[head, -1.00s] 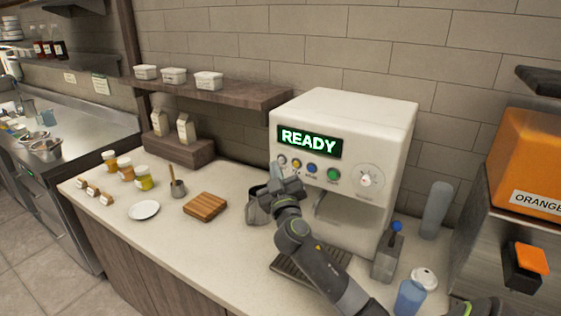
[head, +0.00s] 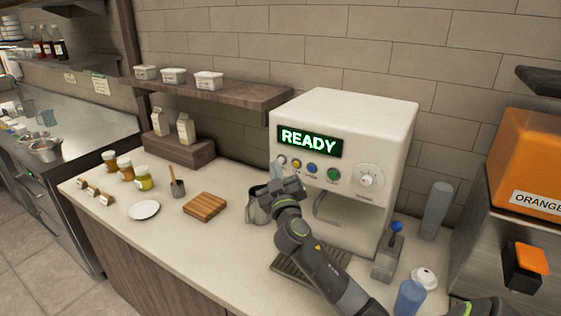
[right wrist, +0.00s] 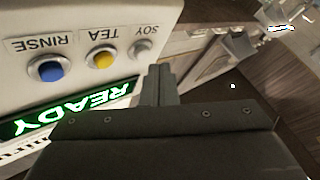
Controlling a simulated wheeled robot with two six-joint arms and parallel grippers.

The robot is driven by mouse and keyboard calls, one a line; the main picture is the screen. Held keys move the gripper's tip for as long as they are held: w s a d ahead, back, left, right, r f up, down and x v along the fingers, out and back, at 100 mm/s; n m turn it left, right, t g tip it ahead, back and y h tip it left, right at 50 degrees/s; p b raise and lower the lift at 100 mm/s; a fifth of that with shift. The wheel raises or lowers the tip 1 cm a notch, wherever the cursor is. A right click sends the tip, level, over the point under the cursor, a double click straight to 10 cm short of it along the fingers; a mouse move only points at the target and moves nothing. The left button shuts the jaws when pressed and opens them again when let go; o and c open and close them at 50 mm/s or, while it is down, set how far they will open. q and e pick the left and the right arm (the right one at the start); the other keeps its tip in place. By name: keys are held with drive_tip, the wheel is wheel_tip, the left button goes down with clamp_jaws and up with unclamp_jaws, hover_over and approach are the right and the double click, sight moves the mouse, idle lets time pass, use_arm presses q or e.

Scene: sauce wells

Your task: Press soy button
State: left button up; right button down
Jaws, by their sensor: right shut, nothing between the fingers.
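The soy button (right wrist: 141,47) is a small silver-grey knob under the label SOY, at the end of the button row on the white machine (head: 345,110). It also shows in the head view (head: 282,160). My right gripper (head: 276,172) is shut and empty, in front of the machine just below the soy button. In the right wrist view its closed fingertips (right wrist: 160,70) are close beside the button. I cannot tell whether they touch the machine.
The yellow tea button (right wrist: 101,58) and blue rinse button (right wrist: 47,68) sit beside soy. The green READY display (head: 309,142) is lit. A metal pitcher (head: 256,208) stands behind my gripper. A blue-knobbed grey block (head: 389,258) and a blue cup (head: 409,297) stand right of my arm.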

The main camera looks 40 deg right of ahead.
idle(0.3)
drive_tip(key=shift+w+d+b, duration=0.15)
drive_tip(key=shift+d+b, duration=0.2)
drive_tip(key=shift+d, duration=0.05)
drive_tip(key=shift+w+d+b, duration=0.2)
drive_tip(key=shift+d+b, duration=0.1)
drive_tip(key=shift+d, duration=0.15)
idle(0.6)
drive_tip(key=shift+a, duration=0.15)
drive_tip(key=shift+s+a, duration=0.4)
drive_tip(key=shift+a, duration=0.25)
drive_tip(key=shift+s+a, duration=0.3)
drive_tip(key=shift+a, duration=0.5)
drive_tip(key=shift+s+a, duration=0.35)
drive_tip(key=shift+a, duration=0.4)
drive_tip(key=shift+s+a, duration=0.3)
drive_tip(key=shift+a, duration=0.5)
drive_tip(key=shift+f, duration=0.1)
